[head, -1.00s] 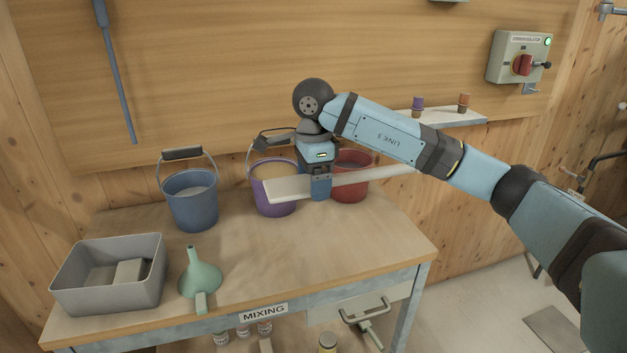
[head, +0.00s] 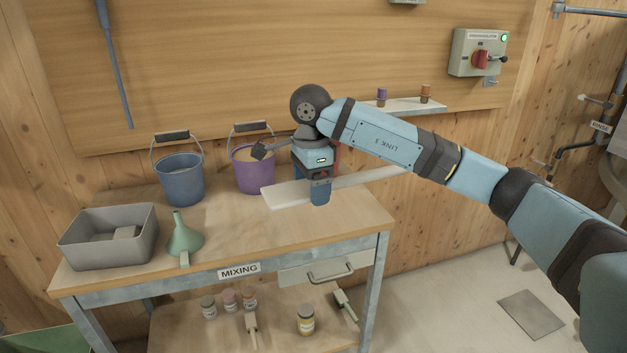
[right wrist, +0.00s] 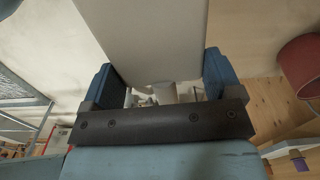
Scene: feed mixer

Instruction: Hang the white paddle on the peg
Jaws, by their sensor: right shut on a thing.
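My right gripper (head: 320,194) is shut on the white paddle (head: 285,196) and holds it roughly level, over or just in front of the table's right part. The paddle's broad end points left and its thin end runs right behind my arm. In the right wrist view the paddle (right wrist: 155,40) sits between the two blue fingers. I cannot single out the peg with certainty. My left gripper is not in view.
The mixing table (head: 230,235) bears a blue bucket (head: 181,182), a purple bucket (head: 253,172), a grey tray (head: 75,247) and a green funnel (head: 184,238). A shelf (head: 420,106) and a switch box (head: 466,52) are on the wall.

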